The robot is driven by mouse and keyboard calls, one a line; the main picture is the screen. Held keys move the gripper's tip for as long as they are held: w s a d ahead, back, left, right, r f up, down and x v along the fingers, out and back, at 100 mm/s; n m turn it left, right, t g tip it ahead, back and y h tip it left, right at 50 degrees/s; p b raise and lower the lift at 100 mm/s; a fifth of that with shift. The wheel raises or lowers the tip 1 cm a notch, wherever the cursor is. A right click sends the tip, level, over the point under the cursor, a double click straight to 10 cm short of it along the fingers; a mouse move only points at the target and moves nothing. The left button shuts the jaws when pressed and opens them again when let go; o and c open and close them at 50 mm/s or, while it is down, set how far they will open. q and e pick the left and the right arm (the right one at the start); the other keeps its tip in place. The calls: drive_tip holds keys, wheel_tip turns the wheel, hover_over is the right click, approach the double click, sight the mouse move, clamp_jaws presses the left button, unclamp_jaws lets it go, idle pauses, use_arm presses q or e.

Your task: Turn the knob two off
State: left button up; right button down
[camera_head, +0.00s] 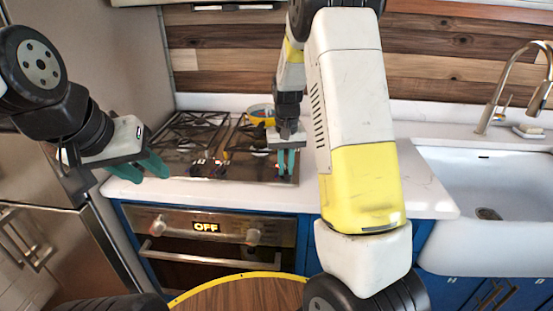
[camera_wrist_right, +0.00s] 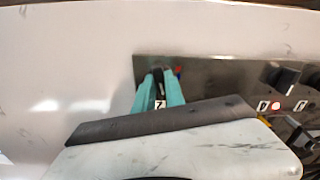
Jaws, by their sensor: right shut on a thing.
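My right gripper (camera_head: 286,160) is at the front right of the gas cooktop (camera_head: 250,168). In the right wrist view its teal fingers (camera_wrist_right: 160,88) are shut on a small black knob (camera_wrist_right: 159,80), with a small numbered label below it. A bit of red and blue shows beside the fingers. Other black knobs (camera_wrist_right: 283,77) stand to the right in that view, near a red light (camera_wrist_right: 276,105). My left gripper (camera_head: 140,168) is open and empty, left of the cooktop.
A white sink (camera_head: 480,185) with a tall faucet (camera_head: 500,85) is at the right.

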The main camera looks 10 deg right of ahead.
sight(285, 170)
drive_tip(key=shift+m, duration=1.3)
drive_tip(key=c, duration=1.4)
unclamp_jaws()
wheel_tip(285, 170, up, 7)
drive_tip(key=shift+r, duration=0.45)
